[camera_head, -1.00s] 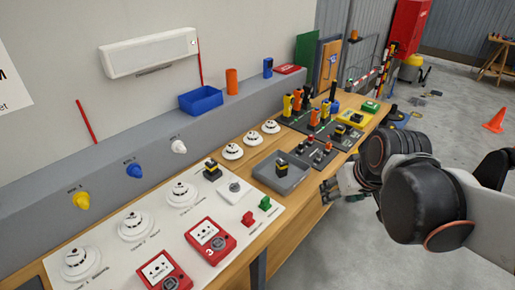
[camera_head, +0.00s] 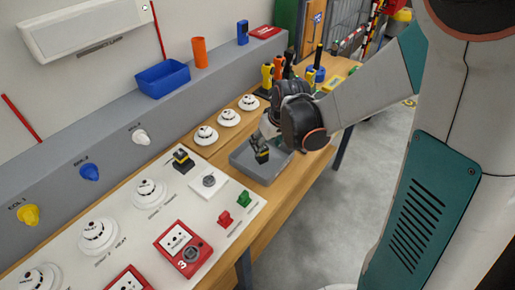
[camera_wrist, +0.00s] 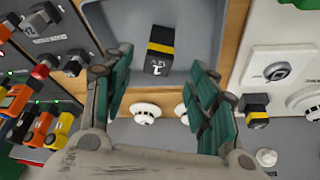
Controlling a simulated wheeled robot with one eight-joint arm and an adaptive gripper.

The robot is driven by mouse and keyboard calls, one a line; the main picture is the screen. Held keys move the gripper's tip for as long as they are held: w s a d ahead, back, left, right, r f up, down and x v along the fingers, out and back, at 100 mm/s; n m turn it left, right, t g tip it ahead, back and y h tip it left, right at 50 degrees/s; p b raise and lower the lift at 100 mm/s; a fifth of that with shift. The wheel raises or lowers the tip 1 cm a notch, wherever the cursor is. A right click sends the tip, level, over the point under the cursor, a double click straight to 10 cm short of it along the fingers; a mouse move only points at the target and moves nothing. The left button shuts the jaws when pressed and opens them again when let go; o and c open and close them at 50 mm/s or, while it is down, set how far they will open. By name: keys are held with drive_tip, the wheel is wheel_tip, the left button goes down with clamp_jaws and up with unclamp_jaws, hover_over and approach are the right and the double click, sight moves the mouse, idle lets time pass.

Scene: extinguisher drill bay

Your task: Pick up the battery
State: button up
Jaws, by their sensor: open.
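A black battery (camera_head: 260,149) with a yellow band stands in a grey tray (camera_head: 240,158) on the wooden bench. In the wrist view the battery (camera_wrist: 160,50) lies ahead of the fingertips, roughly centred between them, with the grey tray (camera_wrist: 205,20) around it. My gripper (camera_wrist: 158,64) is open and empty, its two teal fingers apart on either side of the battery's line. I see no contact. In the head view my wrist is above the tray's far side and largely hides the gripper. A similar black and yellow block (camera_head: 183,160) sits on the white panel; it also shows in the wrist view (camera_wrist: 257,112).
Several round white detectors (camera_head: 206,135) stand beside the tray. Red call points (camera_head: 183,248) and small red and green pieces (camera_head: 226,218) are on the white panel (camera_head: 210,208). A blue bin (camera_head: 163,79) and orange cylinder (camera_head: 199,52) sit on the grey ledge.

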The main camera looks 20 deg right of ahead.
sight(262, 153)
drive_tip(key=b+x, duration=0.3)
drive_tip(key=x, duration=0.5)
drive_tip(key=shift+w+f, duration=0.1)
drive_tip(key=shift+f, duration=0.15)
drive_tip(key=shift+r, duration=0.1)
clamp_jaws()
